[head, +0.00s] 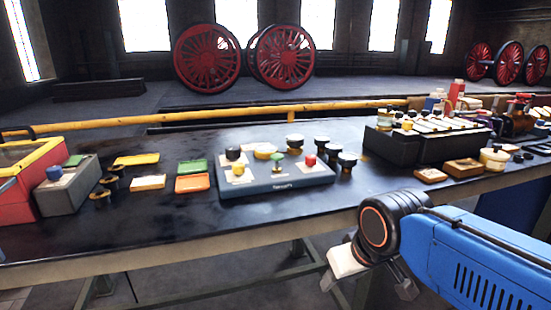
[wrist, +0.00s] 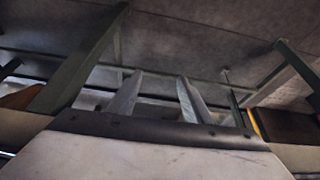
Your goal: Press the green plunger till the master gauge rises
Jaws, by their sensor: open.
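A small green-topped plunger (head: 277,157) stands upright on a blue-grey panel (head: 290,182) in the middle of the bench. Yellow, red and dark knobs stand around it. Round pieces with pale faces (head: 295,141) stand at the panel's back and right edge; I cannot tell which one is the master gauge, and no reading is legible. My gripper (head: 345,262) is in front of the bench, to the lower right of the panel and apart from it. In the wrist view its two fingers (wrist: 158,90) are spread with nothing between them. The plunger is not in the wrist view.
A red box (head: 25,190) and a grey box (head: 65,192) stand at the bench's left end. Shallow coloured trays (head: 193,183) lie left of the panel. A dark stepped rack (head: 400,148) stands at right. The bench front (head: 150,225) is clear. The wrist view shows bench legs (wrist: 80,70).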

